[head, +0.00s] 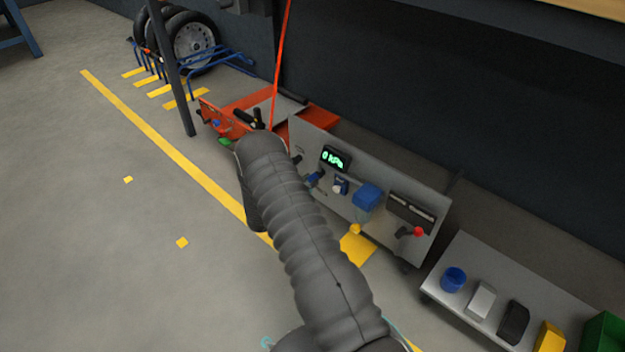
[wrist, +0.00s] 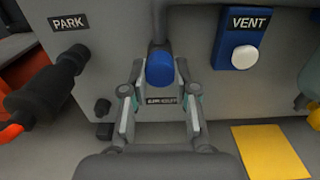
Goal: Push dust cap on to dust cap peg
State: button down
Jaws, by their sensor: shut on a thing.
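In the wrist view my gripper (wrist: 160,76) has its two fingers on either side of a round blue cap (wrist: 160,70), which looks like the dust cap. The fingers are closed in on it, in front of the grey panel. A dark upright part (wrist: 159,25) shows just above and behind the cap. I cannot tell whether the cap sits on a peg, as its back is hidden. A small black stub (wrist: 102,107) stands out from the panel left of my gripper. In the head view a blue part (head: 315,179) shows beside my arm, which hides my gripper.
A black fitting (wrist: 45,100) sits below the PARK label at left. A white VENT button (wrist: 244,57) on a blue base is at right. Open floor lies left.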

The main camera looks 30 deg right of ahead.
jog(key=shift+a, duration=0.1)
jog(key=shift+v, duration=2.9)
